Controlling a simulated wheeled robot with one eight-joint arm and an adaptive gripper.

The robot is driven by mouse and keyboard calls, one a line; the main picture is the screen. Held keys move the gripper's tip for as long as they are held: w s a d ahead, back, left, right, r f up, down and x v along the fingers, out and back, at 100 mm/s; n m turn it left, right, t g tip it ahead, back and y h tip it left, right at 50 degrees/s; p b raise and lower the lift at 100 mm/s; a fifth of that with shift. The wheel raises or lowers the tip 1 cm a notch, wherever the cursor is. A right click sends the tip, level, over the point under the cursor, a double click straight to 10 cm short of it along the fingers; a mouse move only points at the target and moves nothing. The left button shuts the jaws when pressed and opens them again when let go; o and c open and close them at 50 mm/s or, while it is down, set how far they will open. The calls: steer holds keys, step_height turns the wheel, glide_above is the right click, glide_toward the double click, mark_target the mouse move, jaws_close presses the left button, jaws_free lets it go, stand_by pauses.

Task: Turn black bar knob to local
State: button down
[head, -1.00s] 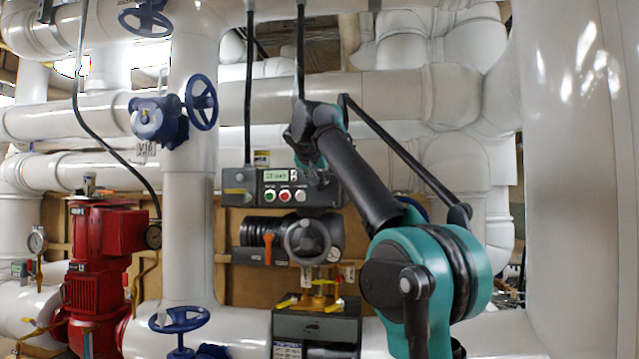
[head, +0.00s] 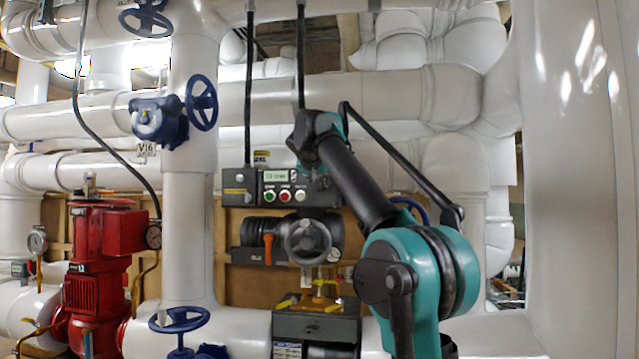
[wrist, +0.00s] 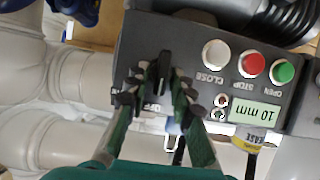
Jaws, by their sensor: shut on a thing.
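The black bar knob (wrist: 164,72) is on the face of the grey control box, seen upside down in the wrist view. My gripper (wrist: 157,92) has its two fingers on either side of the bar and is shut on it. The bar points nearly straight up and down in that picture.
White, red and green buttons (wrist: 251,64) and a lit display (wrist: 254,112) reading "10 mm" sit beside the knob. Below the box is a grey handwheel (head: 307,240). White pipes surround the box, with a red pump (head: 100,270) at left.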

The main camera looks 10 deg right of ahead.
stand_by(0.3)
steer(key=n+h, duration=0.1)
steer(key=n, duration=0.1)
steer(key=n+h, duration=0.2)
steer(key=n, duration=0.1)
steer(key=a+n+h, duration=0.1)
steer(key=n+h, duration=0.1)
steer(key=n, duration=0.1)
steer(key=shift+w+f, duration=0.25)
steer(key=shift+f, duration=0.05)
steer(key=shift+h, duration=0.3)
stand_by(0.3)
steer(key=c, duration=1.6)
jaws_free()
steer(key=shift+w+d, duration=0.1)
